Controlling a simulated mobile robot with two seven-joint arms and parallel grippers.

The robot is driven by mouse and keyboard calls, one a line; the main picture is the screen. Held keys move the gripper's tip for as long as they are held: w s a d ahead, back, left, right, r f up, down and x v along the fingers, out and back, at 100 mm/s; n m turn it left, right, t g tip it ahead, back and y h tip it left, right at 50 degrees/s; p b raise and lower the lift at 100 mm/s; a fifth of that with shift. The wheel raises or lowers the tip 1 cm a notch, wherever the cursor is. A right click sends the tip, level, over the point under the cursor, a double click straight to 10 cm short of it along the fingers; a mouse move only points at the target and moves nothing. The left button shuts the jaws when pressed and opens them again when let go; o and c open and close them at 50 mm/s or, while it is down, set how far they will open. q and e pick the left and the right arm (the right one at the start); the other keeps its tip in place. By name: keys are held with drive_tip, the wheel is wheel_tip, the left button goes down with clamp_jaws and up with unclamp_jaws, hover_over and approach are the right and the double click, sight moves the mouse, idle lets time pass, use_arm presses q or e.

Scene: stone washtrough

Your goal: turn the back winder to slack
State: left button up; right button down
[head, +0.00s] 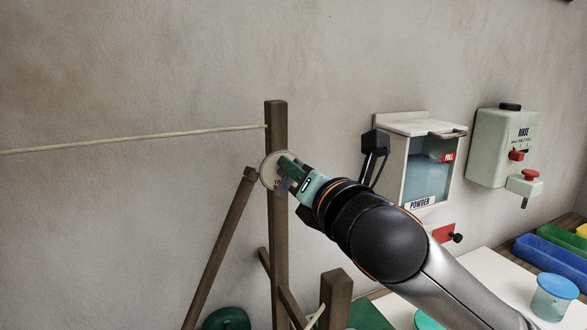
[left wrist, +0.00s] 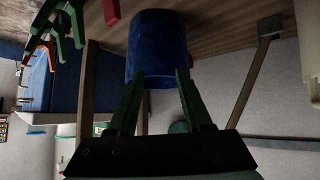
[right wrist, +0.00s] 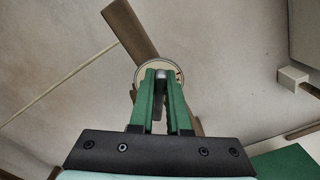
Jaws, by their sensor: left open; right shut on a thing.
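The back winder (head: 266,174) is a round pale disc with some lettering on a dark wooden post (head: 277,122). It also shows in the right wrist view (right wrist: 146,67). My right gripper (head: 284,165) is shut on the winder's small grey grip at the disc's centre; its fingers hide much of the face, so I cannot read its setting. A pale line (head: 135,138) runs from the post's upper part to the left edge and looks straight. My left gripper (left wrist: 161,78) is open and empty, with a blue bucket-like thing (left wrist: 157,40) just beyond its fingertips.
A powder dispenser (head: 427,170) and a rinse dispenser (head: 497,147) hang on the wall at right. A lidded blue tub (head: 552,300) and coloured bins (head: 550,262) stand below. A slanted wooden brace (head: 218,250) stands left of the post. The wall at left is clear.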

idle(0.4)
drive_tip(key=c, duration=0.9)
unclamp_jaws()
drive_tip(key=b+v, duration=0.2)
drive_tip(key=v, duration=1)
drive_tip(key=shift+s+d, duration=0.2)
drive_tip(key=shift+s, duration=0.05)
